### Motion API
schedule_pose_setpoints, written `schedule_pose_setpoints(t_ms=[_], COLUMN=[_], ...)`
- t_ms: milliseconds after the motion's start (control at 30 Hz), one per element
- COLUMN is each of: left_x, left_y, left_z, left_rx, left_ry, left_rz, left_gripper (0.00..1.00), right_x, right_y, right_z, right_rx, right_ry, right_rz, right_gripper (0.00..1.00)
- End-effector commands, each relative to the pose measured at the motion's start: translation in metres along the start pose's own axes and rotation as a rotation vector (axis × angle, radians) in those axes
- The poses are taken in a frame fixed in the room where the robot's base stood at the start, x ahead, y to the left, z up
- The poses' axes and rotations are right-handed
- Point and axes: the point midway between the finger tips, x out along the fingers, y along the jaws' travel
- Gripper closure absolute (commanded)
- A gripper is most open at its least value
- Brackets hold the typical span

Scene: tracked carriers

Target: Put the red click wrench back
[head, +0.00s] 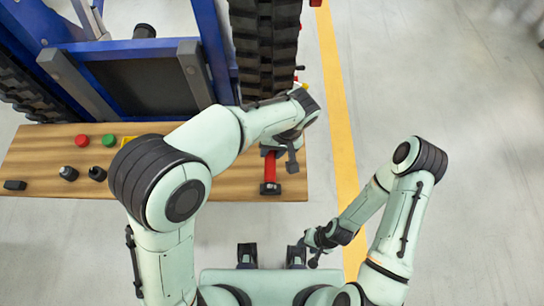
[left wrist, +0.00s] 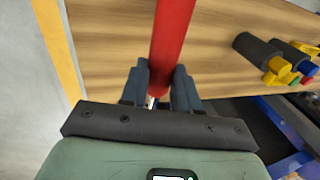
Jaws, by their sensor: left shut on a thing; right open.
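The red click wrench (head: 271,173) shows in the head view below my left gripper (head: 283,152), over the right end of the wooden board. Its black end (head: 270,188) points toward my base; the rest is hidden by my arm. In the left wrist view its red handle (left wrist: 173,38) runs up from between the two dark fingers of my left gripper (left wrist: 160,85), which is shut on it. I cannot tell whether the wrench touches the board. My right gripper (head: 319,245) is open and empty, off the board at lower right.
Floor right of the yellow line (head: 337,90) is clear.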

Motion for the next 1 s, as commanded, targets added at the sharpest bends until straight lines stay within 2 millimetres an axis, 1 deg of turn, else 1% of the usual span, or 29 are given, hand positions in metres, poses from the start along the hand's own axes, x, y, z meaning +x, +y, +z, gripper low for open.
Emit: schedule_pose_setpoints(t_ms=[167,300,400,500,733,767,800,833,1000], left_x=[0.013,0.034,0.045,0.049,0.049,0.05,0.05,0.05,0.05], left_y=[0.003,0.009,0.012,0.013,0.013,0.013,0.013,0.013,0.013], left_z=[0.0,0.001,0.001,0.001,0.001,0.001,0.001,0.001,0.001], left_rx=[-0.001,0.0,0.001,0.0,-0.001,0.0,0.0,0.0,0.0], left_ry=[0.0,0.0,0.001,0.002,0.003,0.001,0.001,0.001,0.001], left_rz=[-0.001,-0.002,-0.001,0.0,0.001,0.0,0.0,0.0,0.0], left_gripper=[1.0,1.0,1.0,1.0,1.0,0.66,0.53,0.44,0.44], right_x=[0.001,0.004,0.004,0.004,0.005,0.005,0.005,0.005,0.005], right_y=[0.001,0.002,0.002,0.002,0.002,0.002,0.002,0.002,0.002], right_z=[0.0,0.001,0.001,0.001,0.001,0.001,0.001,0.001,0.001], right_rx=[0.0,0.0,0.001,0.001,0.001,0.001,0.001,0.001,0.001], right_ry=[0.0,-0.002,-0.002,-0.002,-0.002,-0.002,-0.002,-0.002,-0.002], right_rz=[0.0,0.0,0.001,0.001,0.001,0.001,0.001,0.001,0.001], right_gripper=[0.57,0.57,0.57,0.57,0.57,0.57,0.57,0.57,0.57])
